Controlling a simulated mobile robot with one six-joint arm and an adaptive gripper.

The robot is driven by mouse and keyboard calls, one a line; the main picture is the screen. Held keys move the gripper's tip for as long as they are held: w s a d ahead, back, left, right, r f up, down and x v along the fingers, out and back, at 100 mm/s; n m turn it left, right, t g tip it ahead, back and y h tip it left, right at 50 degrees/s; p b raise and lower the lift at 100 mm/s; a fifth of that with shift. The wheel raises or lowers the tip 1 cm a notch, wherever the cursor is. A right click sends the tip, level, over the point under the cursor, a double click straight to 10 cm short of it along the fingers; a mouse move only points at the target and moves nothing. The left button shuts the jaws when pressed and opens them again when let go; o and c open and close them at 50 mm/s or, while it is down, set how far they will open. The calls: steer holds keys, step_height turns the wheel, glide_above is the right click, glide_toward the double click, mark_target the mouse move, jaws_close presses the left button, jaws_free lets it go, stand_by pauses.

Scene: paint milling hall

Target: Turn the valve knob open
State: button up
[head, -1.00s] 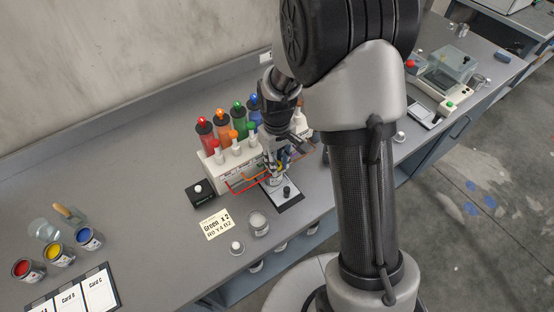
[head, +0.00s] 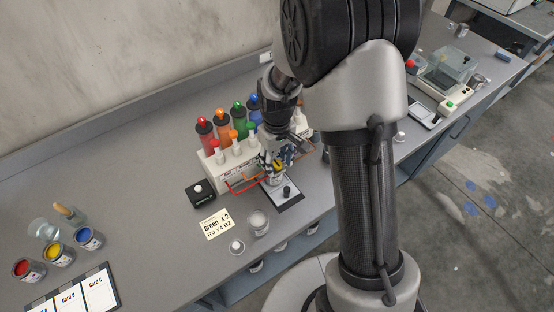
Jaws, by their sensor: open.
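A white dispenser rack (head: 218,170) stands on the bench with red, orange, green and blue bottles along its back. White knob-like caps (head: 221,157) stand in front of the bottles, and coloured pipes, a red one (head: 240,189) among them, come out of the front. I cannot tell which part is the valve knob. My gripper (head: 276,165) is open and points down at the right front of the rack. It hides the rack's right part, and I cannot tell whether it touches anything. Below it is a pale plate (head: 290,203) with a small black knob-like piece (head: 287,191).
A card reading "Green x 2" (head: 217,224), a grey jar (head: 258,223) and a black box with a white button (head: 200,194) lie nearby. Red, yellow and blue paint cans (head: 88,238) stand at left. The bench between them is clear.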

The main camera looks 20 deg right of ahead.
mark_target(277, 164)
step_height(277, 164, up, 12)
stand_by(0.4)
stand_by(0.3)
steer(key=s+r+m+t, duration=0.2)
steer(key=s+r, duration=0.8)
steer(key=s+r+m+t+b, duration=0.1)
steer(key=s+t, duration=0.1)
steer(key=s, duration=1)
steer(key=shift+d+m+t, duration=0.15)
steer(key=shift+m+t, duration=0.15)
steer(key=shift+m, duration=0.1)
stand_by(0.3)
